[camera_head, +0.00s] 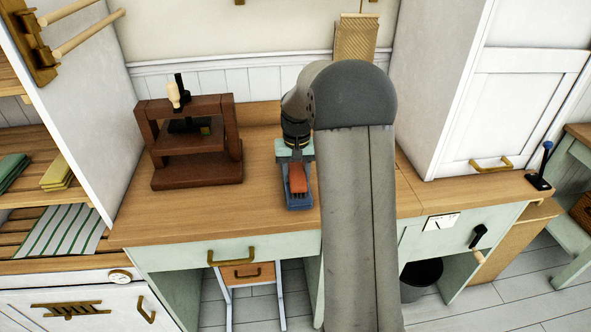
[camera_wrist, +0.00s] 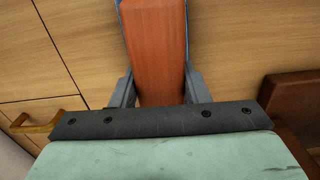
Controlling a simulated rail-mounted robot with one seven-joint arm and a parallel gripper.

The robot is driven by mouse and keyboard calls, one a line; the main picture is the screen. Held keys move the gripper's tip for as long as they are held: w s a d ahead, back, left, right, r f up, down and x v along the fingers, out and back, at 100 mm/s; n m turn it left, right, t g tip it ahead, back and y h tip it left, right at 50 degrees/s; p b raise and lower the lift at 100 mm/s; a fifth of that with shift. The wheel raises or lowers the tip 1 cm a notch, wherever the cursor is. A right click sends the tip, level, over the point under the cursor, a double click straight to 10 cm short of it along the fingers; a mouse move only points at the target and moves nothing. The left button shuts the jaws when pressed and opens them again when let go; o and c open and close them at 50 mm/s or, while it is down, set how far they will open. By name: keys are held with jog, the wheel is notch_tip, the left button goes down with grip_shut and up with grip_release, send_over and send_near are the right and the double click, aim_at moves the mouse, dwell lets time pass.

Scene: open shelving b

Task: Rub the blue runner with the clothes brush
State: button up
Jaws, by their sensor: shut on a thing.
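The clothes brush (camera_head: 298,180) is an orange-red block; it fills the upper middle of the wrist view (camera_wrist: 155,45). My gripper (camera_head: 296,163) is shut on it, with one grey finger on each side in the wrist view (camera_wrist: 158,88). The blue runner (camera_head: 300,205) lies on the wooden worktop, directly under the brush, running toward the front edge. Thin blue edges show beside the brush in the wrist view (camera_wrist: 187,12). My gripper and the brush hide most of the runner. I cannot tell whether the brush's underside touches it.
A brown wooden press (camera_head: 195,150) stands on the worktop (camera_head: 255,215) to the left of the runner. A white cabinet (camera_head: 500,90) rises at the right. Bare worktop lies between the press and runner. Open shelves with folded cloths (camera_head: 60,172) are at far left.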

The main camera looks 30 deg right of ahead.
jog(key=shift+s+r+p, duration=0.1)
jog(key=shift+r+p, duration=2.6)
jog(key=shift+r, duration=1.4)
